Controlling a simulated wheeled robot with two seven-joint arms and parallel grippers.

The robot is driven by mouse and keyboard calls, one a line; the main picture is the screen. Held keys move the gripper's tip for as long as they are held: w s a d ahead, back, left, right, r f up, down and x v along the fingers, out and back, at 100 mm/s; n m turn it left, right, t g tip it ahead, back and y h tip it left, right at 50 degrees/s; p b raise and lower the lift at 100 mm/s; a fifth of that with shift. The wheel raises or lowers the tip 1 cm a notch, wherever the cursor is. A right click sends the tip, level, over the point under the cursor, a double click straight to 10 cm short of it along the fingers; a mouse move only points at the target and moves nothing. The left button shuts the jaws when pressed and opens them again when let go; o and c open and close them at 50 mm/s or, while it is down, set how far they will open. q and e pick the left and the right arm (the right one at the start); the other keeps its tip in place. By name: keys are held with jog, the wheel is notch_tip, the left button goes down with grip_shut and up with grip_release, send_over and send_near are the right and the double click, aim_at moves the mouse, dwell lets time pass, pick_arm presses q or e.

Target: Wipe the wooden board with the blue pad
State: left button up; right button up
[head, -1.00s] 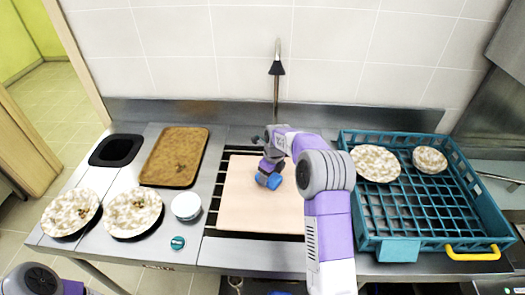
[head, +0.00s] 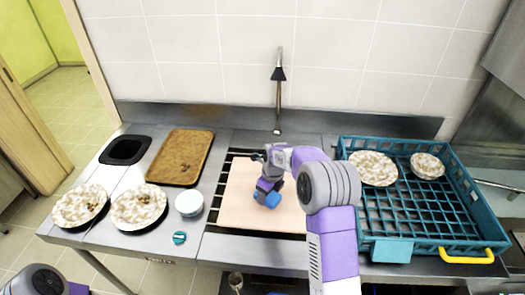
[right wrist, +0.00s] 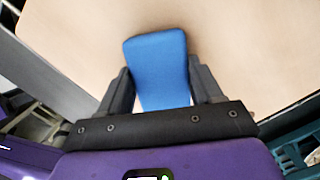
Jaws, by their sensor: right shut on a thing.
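The wooden board (head: 245,212) is a pale rectangle lying over the dark slatted part of the counter, in the middle of the head view. My right gripper (head: 268,193) is over the board and shut on the blue pad (head: 270,201). In the right wrist view the blue pad (right wrist: 157,62) sticks out between the two dark fingers, with the board (right wrist: 240,40) beneath it. I cannot tell for certain whether the pad touches the board. My left arm shows only as a part at the bottom left corner; its gripper is out of view.
A teal dish rack (head: 432,215) with two plates stands right of the board. A brown tray (head: 180,158), two plates with food bits (head: 80,206), a white bowl (head: 189,203) and a teal round item (head: 179,238) are on the left. A faucet (head: 278,95) rises behind.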

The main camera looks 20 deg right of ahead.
jog(key=r, duration=0.1)
jog(key=r+p, duration=0.2)
jog(key=shift+w+r, duration=0.3)
jog(key=shift+r, duration=0.1)
jog(key=shift+r+p, duration=1.6)
jog(key=shift+r, duration=0.35)
jog(key=shift+s, duration=0.1)
